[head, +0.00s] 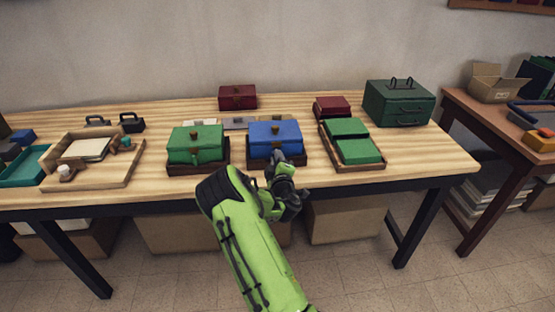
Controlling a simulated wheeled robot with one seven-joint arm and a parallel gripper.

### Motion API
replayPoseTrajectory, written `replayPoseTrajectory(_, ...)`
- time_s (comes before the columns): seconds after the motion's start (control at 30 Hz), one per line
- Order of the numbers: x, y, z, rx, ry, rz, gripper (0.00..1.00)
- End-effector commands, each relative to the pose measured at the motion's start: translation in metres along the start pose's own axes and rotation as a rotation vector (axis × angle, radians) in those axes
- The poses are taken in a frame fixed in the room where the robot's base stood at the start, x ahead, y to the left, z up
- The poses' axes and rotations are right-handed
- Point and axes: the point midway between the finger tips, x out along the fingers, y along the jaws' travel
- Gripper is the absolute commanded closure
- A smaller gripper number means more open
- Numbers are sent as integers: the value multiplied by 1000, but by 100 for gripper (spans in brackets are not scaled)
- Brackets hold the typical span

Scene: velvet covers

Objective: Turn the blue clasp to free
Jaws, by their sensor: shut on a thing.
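A blue box (262,134) with a brown knob on its lid stands upright in a dark wooden tray (252,163) near the table's front edge, right of centre. My gripper (280,160) is at the front of this box, towards its right side. It is shut on the blue box's clasp. The fingers and the clasp are small, and my gripper covers most of the clasp, so its angle cannot be told. The lid looks closed.
A green box (195,144) with a knob stands close on the left. A tray with green boxes (357,150) is on the right. A dark red box (237,97) is behind, and a large green case (398,103) is at the back right. Bare table (420,150) shows at the right.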

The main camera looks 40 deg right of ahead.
Motion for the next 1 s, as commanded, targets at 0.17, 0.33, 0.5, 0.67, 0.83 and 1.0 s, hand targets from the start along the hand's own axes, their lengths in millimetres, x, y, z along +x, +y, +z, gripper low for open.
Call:
replayPoseTrajectory(0.17, 0, -2, 0, -155, 1, -2, 100)
replayPoseTrajectory(0.33, 0, -2, 0, -278, 2, -2, 100)
replayPoseTrajectory(0.5, 0, -2, 0, -369, 1, -1, 100)
replayPoseTrajectory(0.67, 0, -3, 0, -422, 1, -2, 100)
replayPoseTrajectory(0.83, 0, -3, 0, -450, 1, -2, 100)
replayPoseTrajectory(1.0, 0, -3, 0, -457, 1, -2, 100)
